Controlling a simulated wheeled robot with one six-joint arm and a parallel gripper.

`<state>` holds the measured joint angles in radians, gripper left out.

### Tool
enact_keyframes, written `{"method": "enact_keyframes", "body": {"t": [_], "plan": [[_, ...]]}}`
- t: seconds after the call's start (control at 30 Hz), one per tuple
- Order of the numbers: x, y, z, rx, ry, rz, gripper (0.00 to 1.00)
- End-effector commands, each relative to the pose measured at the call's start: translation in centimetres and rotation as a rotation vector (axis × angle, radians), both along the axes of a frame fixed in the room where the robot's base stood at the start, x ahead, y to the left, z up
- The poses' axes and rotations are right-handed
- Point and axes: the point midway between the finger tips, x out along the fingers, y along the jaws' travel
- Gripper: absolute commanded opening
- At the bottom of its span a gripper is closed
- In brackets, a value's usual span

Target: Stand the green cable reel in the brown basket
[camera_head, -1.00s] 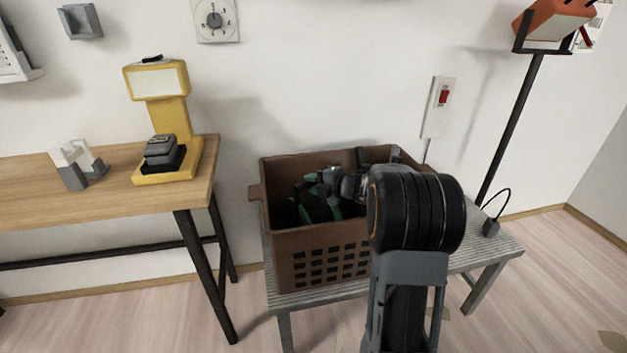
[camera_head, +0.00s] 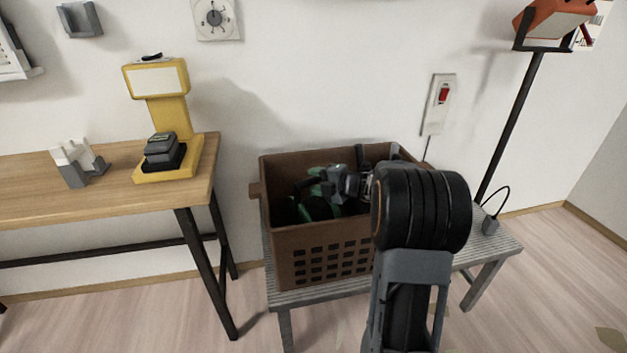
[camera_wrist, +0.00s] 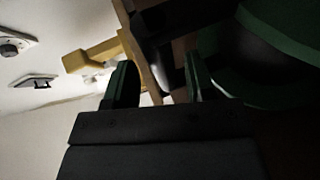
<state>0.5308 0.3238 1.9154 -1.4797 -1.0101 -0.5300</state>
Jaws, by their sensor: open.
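The brown basket (camera_head: 315,242) stands on a grey slatted bench. The green cable reel (camera_head: 319,209) is low inside the basket, partly hidden by my gripper and the front wall. It also shows large and dark at the upper right of the wrist view (camera_wrist: 282,45), with a curved green flange; whether it stands upright is hard to tell. My gripper (camera_head: 313,188) is inside the basket opening, just above and beside the reel. In the wrist view its two fingers (camera_wrist: 158,78) are apart with nothing between them, and the reel lies to the right of the right finger.
A wooden table (camera_head: 110,195) to the left holds a yellow stand (camera_head: 167,120) and a grey-white holder (camera_head: 78,163). The grey bench (camera_head: 465,250) has a small black plug (camera_head: 491,224) on its right. A lamp pole (camera_head: 510,125) stands behind it.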

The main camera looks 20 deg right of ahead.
Motion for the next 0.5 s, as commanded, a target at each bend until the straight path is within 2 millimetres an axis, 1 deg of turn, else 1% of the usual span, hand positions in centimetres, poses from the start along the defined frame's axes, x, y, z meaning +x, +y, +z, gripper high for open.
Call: {"method": "enact_keyframes", "body": {"t": [0.03,0.2,0.33,0.5], "plan": [[-0.7,-0.6,0.6,0.000,-0.001,-0.004,0.50],[-2.9,-1.8,1.2,0.000,0.000,-0.004,0.50],[-4.1,-2.5,1.5,0.000,-0.001,-0.004,0.50],[-4.9,-2.9,1.7,0.000,-0.001,-0.001,0.50]]}}
